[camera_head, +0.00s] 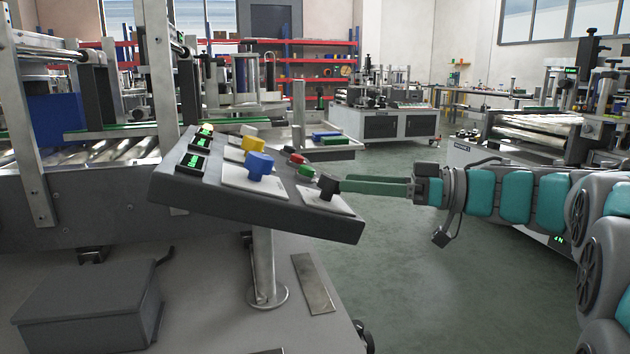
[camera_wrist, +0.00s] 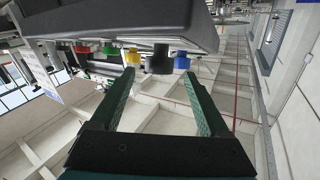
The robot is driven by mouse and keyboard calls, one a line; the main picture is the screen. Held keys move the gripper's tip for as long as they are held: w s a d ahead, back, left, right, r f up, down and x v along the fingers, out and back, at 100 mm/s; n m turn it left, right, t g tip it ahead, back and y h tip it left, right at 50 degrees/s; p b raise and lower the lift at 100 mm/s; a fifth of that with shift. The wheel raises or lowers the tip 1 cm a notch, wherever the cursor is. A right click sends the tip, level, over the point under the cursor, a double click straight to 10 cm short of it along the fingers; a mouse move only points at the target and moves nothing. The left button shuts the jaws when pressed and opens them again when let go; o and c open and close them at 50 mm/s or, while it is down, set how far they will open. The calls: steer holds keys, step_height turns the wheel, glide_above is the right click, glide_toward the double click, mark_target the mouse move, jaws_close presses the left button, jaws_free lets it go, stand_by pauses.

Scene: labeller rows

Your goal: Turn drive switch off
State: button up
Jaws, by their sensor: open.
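A sloped dark control panel (camera_head: 260,205) stands on a post and carries several knobs and buttons. A black rotary knob (camera_head: 327,187) on a white plate sits at its right end. A blue knob (camera_head: 260,166) and a yellow knob (camera_head: 250,144) sit further left and back. I cannot read which is the drive switch. My gripper (camera_head: 343,184) comes in from the right, its green fingers level with the black knob. In the wrist view my gripper (camera_wrist: 159,74) is open and empty; the black knob (camera_wrist: 158,60) shows between its fingertips. Contact cannot be told.
A red button (camera_head: 297,159) and a green button (camera_head: 306,172) sit close behind the black knob. Lit green displays (camera_head: 192,160) line the panel's left. A conveyor machine stands behind and left. The green floor (camera_head: 410,270) right of the panel is free.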

mark_target(317, 195)
steer(key=shift+x, duration=3.7)
steer(key=shift+c, duration=0.2)
jaws_close()
